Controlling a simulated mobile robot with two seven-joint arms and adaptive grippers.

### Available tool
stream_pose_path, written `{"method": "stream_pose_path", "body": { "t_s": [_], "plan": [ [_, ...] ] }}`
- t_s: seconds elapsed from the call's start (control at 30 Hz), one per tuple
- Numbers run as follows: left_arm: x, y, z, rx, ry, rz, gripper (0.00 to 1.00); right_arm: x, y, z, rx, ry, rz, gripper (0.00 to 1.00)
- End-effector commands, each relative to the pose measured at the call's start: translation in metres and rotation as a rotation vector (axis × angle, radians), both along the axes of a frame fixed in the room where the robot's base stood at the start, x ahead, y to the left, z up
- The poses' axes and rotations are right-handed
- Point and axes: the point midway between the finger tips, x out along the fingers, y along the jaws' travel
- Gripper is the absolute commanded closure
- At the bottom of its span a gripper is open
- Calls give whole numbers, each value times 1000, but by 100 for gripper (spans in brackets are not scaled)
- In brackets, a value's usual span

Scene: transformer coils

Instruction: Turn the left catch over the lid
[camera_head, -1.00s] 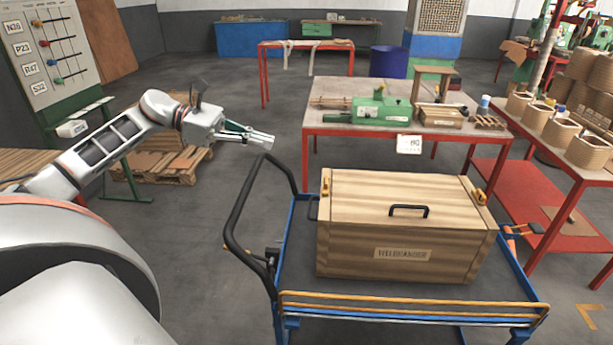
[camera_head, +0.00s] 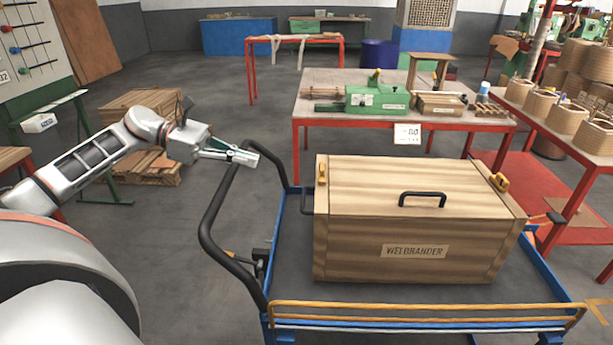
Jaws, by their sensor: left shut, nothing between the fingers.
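A wooden crate (camera_head: 350,235) with its lid (camera_head: 365,190) down stands on a blue cart. My left gripper (camera_head: 250,158) is shut and empty. In the picture it is left of the crate, overlapping the cart's handle, and apart from the left catch. My right gripper is not in view.
The cart's black handle (camera_head: 208,225) rises between my left arm and the crate. The lid has a black handle (camera_head: 422,195). A red-legged table (camera_head: 330,125) with a green machine (camera_head: 378,99) stands behind. Another red table with coils is at the right.

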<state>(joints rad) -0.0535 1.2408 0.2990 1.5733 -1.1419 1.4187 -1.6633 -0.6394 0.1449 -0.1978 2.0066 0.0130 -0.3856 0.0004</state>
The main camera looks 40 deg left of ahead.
Motion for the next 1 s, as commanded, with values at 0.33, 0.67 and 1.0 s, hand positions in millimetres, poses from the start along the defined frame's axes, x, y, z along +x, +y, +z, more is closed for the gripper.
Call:
{"method": "stream_pose_path", "body": {
  "t_s": [0.33, 0.67, 1.0],
  "plan": [
    [1, -2, 1, 0, -2, -1, 100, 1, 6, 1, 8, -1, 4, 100],
    [22, -36, -10, -2, -5, -2, 100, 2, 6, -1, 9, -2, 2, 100],
    [52, -85, -26, -3, -8, -3, 100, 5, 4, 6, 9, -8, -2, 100]
  ]
}}
